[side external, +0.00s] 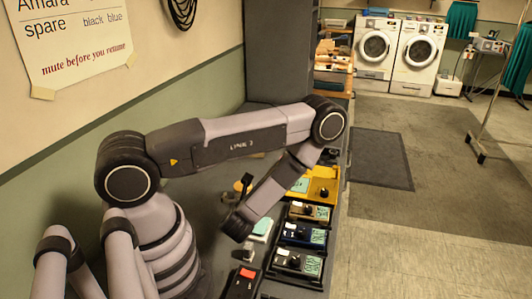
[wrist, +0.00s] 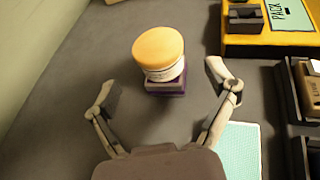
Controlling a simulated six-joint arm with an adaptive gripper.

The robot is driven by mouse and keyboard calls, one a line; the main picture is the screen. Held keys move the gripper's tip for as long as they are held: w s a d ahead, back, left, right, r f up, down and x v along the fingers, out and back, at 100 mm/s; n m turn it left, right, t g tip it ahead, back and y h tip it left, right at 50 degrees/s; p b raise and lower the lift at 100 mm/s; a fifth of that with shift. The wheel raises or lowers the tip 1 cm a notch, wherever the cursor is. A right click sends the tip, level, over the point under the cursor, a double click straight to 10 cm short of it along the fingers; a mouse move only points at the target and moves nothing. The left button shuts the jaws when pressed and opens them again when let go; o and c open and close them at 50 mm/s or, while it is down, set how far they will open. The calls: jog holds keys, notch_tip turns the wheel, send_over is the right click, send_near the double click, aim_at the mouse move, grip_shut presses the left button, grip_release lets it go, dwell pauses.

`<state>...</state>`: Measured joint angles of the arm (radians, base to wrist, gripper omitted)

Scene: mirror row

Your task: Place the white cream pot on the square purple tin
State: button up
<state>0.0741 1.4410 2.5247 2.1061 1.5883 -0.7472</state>
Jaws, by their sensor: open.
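The white cream pot (wrist: 165,72), with a tan-orange lid, sits upright on the square purple tin (wrist: 167,89) in the wrist view. The pot covers most of the tin's top; only the tin's near side and edge show. My gripper (wrist: 162,81) is open, with one finger to the left and one to the right of the pot and tin. Clear gaps show on both sides, and neither finger appears to touch them.
A yellow tray (wrist: 270,45) with a PACK card stands at the upper right of the wrist view. Black trays (side external: 300,262) line the bench's right side. A pale teal card (wrist: 238,148) lies near the right finger. The grey surface left of the tin is clear.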

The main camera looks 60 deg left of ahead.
jog(key=shift+s+d+r, duration=0.2)
jog(key=shift+d, duration=0.15)
jog(key=shift+d+r, duration=0.1)
jog(key=shift+r, duration=0.1)
jog(key=s+a+r+n+g+y, duration=0.1)
jog(key=s+r+n+g, duration=0.1)
jog(key=r+n+g, duration=0.55)
jog(key=s+a+r+n+g, duration=0.1)
jog(key=s+r+n+g, duration=0.15)
jog(key=r+n, duration=0.9)
jog(key=s+d+r+n+t+h, duration=0.2)
jog(key=d+r+t+h, duration=0.2)
jog(key=d+r+h, duration=0.2)
jog(key=s+d+r+n+t+h, duration=0.2)
jog(key=d+r+t+h, duration=0.3)
jog(key=d+r, duration=0.5)
jog(key=shift+s+h, duration=0.7)
jog(key=shift+h, duration=0.4)
jog(key=shift+r, duration=0.1)
